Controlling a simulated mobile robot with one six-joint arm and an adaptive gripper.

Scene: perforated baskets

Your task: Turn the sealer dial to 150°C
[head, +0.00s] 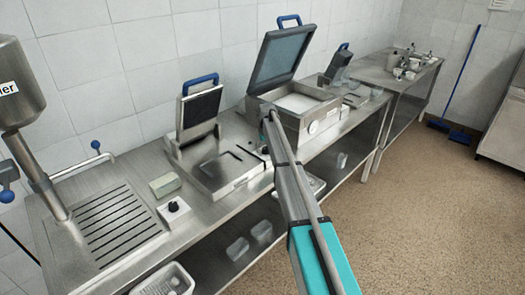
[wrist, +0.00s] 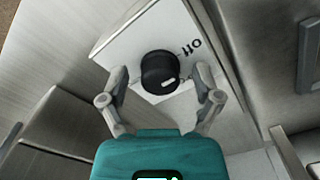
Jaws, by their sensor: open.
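The black round dial (wrist: 158,72) sits on a white panel (wrist: 125,50) in the wrist view. "Off" is printed upside down at its upper right, with a small tick beside it. The dial's white mark is on its lower right side, away from "off". No temperature figures are readable. My gripper (wrist: 162,73) is open, with one finger on each side of the dial; I cannot tell whether either touches it. In the head view my arm ends at the steel bench beside the machines, and the gripper and dial are mostly hidden there.
A machine with a raised lid (head: 281,55) stands behind my arm. A smaller one with a blue handle (head: 200,80) stands left of it.

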